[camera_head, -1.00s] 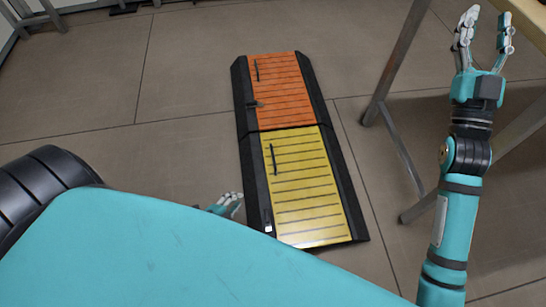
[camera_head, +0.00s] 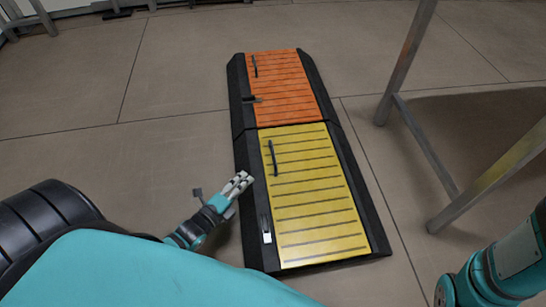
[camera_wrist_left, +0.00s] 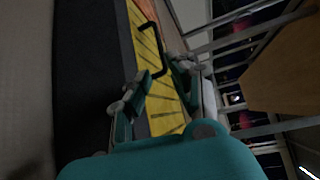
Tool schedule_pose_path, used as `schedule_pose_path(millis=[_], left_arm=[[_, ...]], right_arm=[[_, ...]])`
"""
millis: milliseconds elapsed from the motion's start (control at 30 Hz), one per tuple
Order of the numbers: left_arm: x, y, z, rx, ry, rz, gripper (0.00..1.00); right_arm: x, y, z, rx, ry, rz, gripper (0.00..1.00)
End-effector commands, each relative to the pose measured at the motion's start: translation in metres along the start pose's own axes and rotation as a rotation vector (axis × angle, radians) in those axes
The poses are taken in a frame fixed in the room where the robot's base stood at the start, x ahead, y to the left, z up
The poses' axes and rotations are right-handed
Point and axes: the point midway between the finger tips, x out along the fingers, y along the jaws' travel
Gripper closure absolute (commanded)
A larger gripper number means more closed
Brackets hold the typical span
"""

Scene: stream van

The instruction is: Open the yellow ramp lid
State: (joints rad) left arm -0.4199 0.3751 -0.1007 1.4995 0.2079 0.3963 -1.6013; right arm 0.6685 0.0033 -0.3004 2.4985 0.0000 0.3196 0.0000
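The yellow ramp lid (camera_head: 315,205) lies flat and closed in the black ramp frame (camera_head: 353,175) on the floor. A dark bar handle (camera_head: 272,158) is near its upper left corner, and a small metal latch (camera_head: 266,232) sits on the frame at its lower left. My left gripper (camera_head: 221,186) is left of the ramp, its fingers spread and empty, close to the frame's left edge in the picture. In the left wrist view the yellow lid (camera_wrist_left: 160,70) and its bent handle (camera_wrist_left: 152,48) show beyond the open fingers. My right gripper is out of view.
An orange lid (camera_head: 285,88) with its own handle adjoins the yellow one at the far end. A metal-legged table (camera_head: 425,140) stands to the right. The floor (camera_head: 170,110) left of the ramp is clear.

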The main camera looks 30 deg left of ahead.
Motion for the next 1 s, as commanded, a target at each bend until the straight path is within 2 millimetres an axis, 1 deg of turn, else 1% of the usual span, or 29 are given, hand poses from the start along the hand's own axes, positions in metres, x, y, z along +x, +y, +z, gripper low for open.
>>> schedule_pose_path(millis=[33,67,100,400,600,700,800,1000], left_arm=[[0.011,0.003,-0.001,0.001,0.001,-0.005,0.78],[0.017,0.003,-0.001,0.002,0.002,-0.005,0.78],[0.025,0.005,-0.001,0.001,0.001,-0.005,0.78],[0.092,0.006,-0.001,0.0,0.001,-0.004,0.78],[0.13,0.005,-0.001,-0.001,0.001,-0.003,0.78],[0.144,0.005,-0.001,-0.002,0.0,-0.001,0.78],[0.152,0.003,-0.001,0.0,0.0,0.0,0.78],[0.158,0.001,-0.001,-0.002,0.001,0.002,0.78]], right_arm=[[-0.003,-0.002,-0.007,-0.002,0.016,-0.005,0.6],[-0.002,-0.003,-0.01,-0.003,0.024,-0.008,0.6],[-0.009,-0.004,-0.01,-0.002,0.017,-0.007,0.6],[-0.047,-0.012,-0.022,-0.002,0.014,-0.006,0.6],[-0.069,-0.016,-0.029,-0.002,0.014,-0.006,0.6],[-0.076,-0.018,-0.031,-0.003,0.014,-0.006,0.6],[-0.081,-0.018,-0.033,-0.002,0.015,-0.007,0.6],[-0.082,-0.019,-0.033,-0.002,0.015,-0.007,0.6]])
